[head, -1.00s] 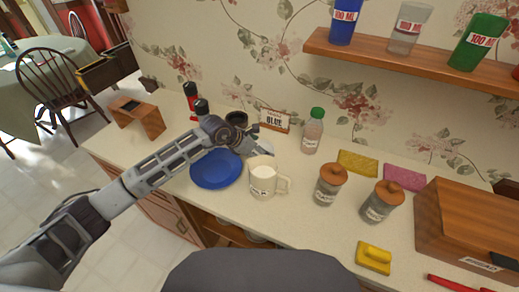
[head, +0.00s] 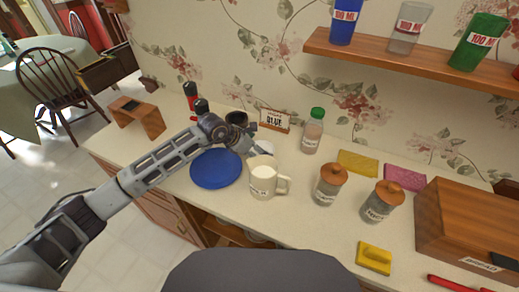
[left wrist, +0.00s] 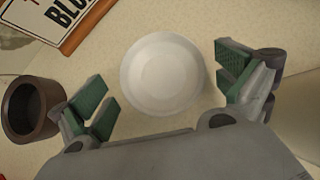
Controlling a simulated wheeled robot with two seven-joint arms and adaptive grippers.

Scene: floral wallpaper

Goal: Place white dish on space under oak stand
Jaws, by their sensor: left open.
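The white dish (left wrist: 164,74) lies on the counter in the left wrist view, between the two green-padded fingers of my left gripper (left wrist: 165,88). The fingers are spread wide, with a gap on each side of the dish. In the head view my left gripper (head: 254,145) hangs over the counter and hides part of the white dish (head: 267,147). The oak stand (head: 138,117) is at the counter's left end, with open space beneath its top and a small dark item on it. My right gripper is not in view.
A blue plate (head: 215,169) and a white mug (head: 264,180) stand close to the left gripper. A dark cup (left wrist: 33,107), a "BLUE" sign (head: 274,120) and a green-capped bottle (head: 312,134) are nearby.

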